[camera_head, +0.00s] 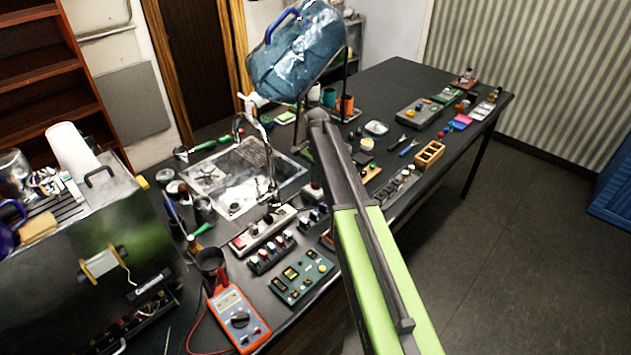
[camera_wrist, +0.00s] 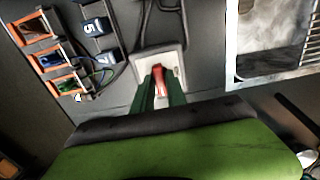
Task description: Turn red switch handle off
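The red switch handle (camera_wrist: 158,79) stands up from a pale, light-coloured switch base (camera_wrist: 171,60) in the wrist view. My gripper (camera_wrist: 160,92) has its two dark green fingers on either side of the handle, with the handle between them. The fingers look spread apart, but I cannot tell whether either one touches the handle. In the head view my gripper (camera_head: 315,189) is low over the table beside the sink, mostly behind my arm. The handle is too small and covered there to make out clearly.
A metal sink (camera_head: 240,178) with a faucet stands close by the gripper. Blue numbered parts (camera_wrist: 94,28) and orange-framed parts (camera_wrist: 47,60) lie left of the switch in the wrist view.

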